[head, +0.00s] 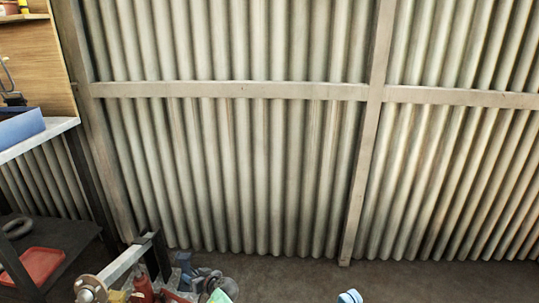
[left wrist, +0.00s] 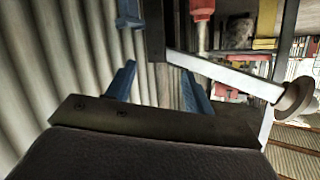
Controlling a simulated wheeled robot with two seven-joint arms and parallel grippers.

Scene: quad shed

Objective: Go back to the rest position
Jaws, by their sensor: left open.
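My left gripper (left wrist: 158,68) shows in the left wrist view as two blue fingers spread apart. It is open, with nothing held between the fingers. A corrugated wall lies beyond on the left, and a pale metal bar with a round end (left wrist: 225,75) passes close beyond the right finger. I cannot make out the left gripper for certain in the head view. My right gripper does not show clearly in either view.
In the head view a corrugated metal wall (head: 230,150) fills the back. A workbench (head: 38,140) with a blue box (head: 20,127) stands at left, above a dark shelf with a red tray (head: 35,266). A metal bar with a disc (head: 110,275) and clutter crowd the bottom. Floor shows at right (head: 430,280).

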